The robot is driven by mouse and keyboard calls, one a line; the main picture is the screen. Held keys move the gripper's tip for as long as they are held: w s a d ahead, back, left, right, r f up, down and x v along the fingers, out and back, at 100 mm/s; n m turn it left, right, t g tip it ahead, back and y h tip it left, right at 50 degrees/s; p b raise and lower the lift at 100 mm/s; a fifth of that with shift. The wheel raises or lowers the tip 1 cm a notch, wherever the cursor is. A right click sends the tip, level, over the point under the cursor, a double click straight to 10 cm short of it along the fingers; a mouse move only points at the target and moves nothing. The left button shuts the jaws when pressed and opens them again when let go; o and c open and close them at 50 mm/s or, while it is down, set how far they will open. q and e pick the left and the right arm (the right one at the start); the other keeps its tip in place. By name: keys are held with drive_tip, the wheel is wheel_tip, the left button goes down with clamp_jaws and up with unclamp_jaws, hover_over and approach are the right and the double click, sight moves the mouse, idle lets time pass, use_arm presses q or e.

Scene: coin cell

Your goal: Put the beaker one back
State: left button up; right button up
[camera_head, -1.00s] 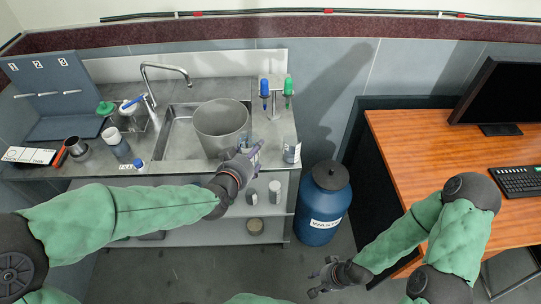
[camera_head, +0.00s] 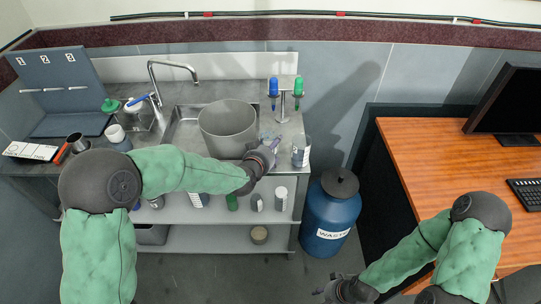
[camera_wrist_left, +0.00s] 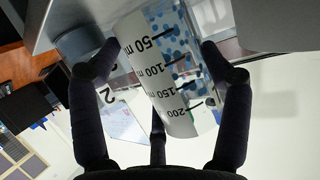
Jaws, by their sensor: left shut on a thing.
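My left gripper (camera_head: 268,152) is at the front edge of the counter, right of the grey pot. It is shut on a clear beaker (camera_wrist_left: 165,75) with millilitre marks and blue dots, tilted in the left wrist view. The fingers cover much of this beaker in the head view. Another beaker (camera_head: 301,150) with a label stands on the counter just right of the gripper. My right gripper (camera_head: 328,291) is low at the bottom edge, near the floor; its fingers are too small and cut off to judge.
A large grey pot (camera_head: 228,125) sits in the sink. A stand with blue and green pipettes (camera_head: 284,92) is behind the gripper. A blue waste drum (camera_head: 330,215) stands right of the counter. Several small containers are on the shelf (camera_head: 205,235) below.

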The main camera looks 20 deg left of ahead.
use_arm(q)
drive_tip(key=shift+f, duration=1.25)
drive_tip(key=shift+f+b, duration=0.15)
drive_tip(key=shift+b, duration=0.25)
drive_tip(key=o, duration=0.9)
drive_tip(key=shift+o, duration=0.2)
